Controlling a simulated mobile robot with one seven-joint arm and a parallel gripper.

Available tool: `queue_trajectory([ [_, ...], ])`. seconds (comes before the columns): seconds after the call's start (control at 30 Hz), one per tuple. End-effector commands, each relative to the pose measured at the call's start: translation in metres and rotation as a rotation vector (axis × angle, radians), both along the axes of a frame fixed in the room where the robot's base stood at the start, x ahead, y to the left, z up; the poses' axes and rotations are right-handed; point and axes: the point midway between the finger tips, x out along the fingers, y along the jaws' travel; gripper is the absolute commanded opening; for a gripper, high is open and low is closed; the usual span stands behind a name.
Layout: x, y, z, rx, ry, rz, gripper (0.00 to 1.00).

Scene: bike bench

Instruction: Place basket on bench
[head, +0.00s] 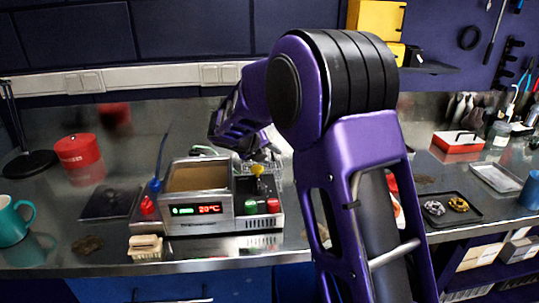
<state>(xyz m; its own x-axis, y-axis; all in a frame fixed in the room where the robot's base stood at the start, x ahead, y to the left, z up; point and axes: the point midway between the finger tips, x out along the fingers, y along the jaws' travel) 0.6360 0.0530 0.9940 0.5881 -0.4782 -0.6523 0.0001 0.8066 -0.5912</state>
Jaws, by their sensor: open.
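A metal bench (100,255) runs across the view. On it, just left of my arm, stands a metal machine (195,226) with an open rectangular tank, a lit display reading 20°C, and red and green knobs. A light wire-like shape (274,172), which may be the basket, shows behind the machine's right side, mostly hidden by my arm and gripper. My gripper (262,158) is small and partly hidden behind the machine's right end, close to this wire shape. It is open; I cannot tell whether it touches the wire.
Right are a dark tray with rings (447,208), a red-and-white box (458,142) and a metal tray (495,177). Some bench front is clear.

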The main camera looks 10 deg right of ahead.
Motion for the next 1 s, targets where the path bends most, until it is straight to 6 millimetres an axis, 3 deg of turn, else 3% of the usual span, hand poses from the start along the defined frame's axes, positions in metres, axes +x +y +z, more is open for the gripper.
queue_trajectory([
  [0.23, -0.01, 0.009, 0.016, 0.001, -0.003, 0.002, 0.41],
  [0.7, -0.063, 0.052, 0.074, 0.001, -0.002, 0.001, 0.41],
  [1.0, -0.071, 0.058, 0.081, 0.0, 0.0, 0.0, 0.41],
])
